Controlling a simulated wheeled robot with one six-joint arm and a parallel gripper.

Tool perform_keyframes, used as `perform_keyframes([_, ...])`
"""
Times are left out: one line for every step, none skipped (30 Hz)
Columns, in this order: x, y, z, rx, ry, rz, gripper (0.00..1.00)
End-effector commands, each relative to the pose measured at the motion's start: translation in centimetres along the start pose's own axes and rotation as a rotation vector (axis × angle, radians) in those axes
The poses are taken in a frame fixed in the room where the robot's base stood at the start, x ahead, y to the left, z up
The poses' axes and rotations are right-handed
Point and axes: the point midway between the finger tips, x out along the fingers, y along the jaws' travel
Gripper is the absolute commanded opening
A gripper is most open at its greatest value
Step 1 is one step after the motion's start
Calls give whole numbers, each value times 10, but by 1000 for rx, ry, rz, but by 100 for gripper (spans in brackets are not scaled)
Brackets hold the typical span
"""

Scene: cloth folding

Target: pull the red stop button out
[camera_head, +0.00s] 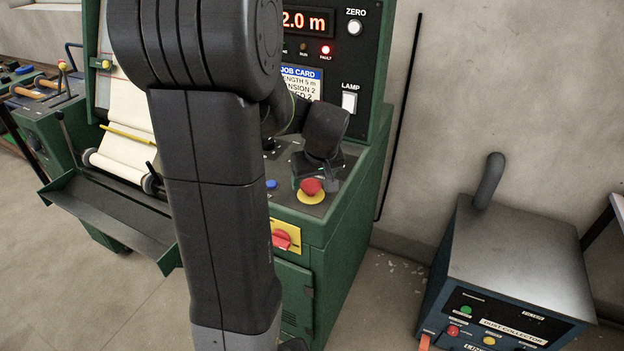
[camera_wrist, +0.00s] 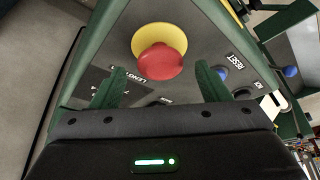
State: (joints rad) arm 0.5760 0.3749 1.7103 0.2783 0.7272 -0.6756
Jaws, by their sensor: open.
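The red stop button (camera_head: 312,187) has a round mushroom head on a yellow disc, on the sloping panel of the green machine. In the wrist view the button (camera_wrist: 160,62) is just beyond my gripper (camera_wrist: 159,82), roughly centred between the two green fingers. The fingers are apart and nothing is held between them. In the head view my gripper (camera_head: 318,172) is at the panel just behind the button. My arm hides much of the panel's left side.
A blue button (camera_head: 271,184) sits left of the stop button; RESET is printed beside a blue button (camera_wrist: 221,72) in the wrist view. A red rotary switch (camera_head: 282,239) is on the front face. A display (camera_head: 307,21) stands above. A dust collector (camera_head: 510,265) stands right.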

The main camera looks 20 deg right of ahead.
Motion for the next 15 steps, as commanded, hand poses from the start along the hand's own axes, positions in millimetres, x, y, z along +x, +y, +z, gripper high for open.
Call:
perform_keyframes([5, 0, 0, 0, -2, -1, 69])
perform_keyframes([7, 0, 0, 0, -1, 0, 69])
perform_keyframes([9, 0, 0, 0, -1, 0, 69])
perform_keyframes([10, 0, 0, 0, -1, 0, 69])
perform_keyframes([11, 0, 0, 1, -1, 0, 69])
perform_keyframes([12, 0, 0, 1, -1, 0, 69])
perform_keyframes([13, 0, 0, 1, 0, 0, 69])
perform_keyframes([13, 0, 0, 1, 0, 0, 69])
perform_keyframes([13, 0, 0, 1, 0, 0, 69])
perform_keyframes([13, 0, 0, 1, 0, 0, 69])
perform_keyframes([13, 0, 0, 1, 0, 0, 69])
perform_keyframes([13, 0, 0, 1, 0, 0, 69])
perform_keyframes([13, 0, 0, 1, 0, 0, 69])
perform_keyframes([13, 0, 0, 1, 0, 0, 69])
perform_keyframes([13, 0, 0, 0, 0, 0, 63])
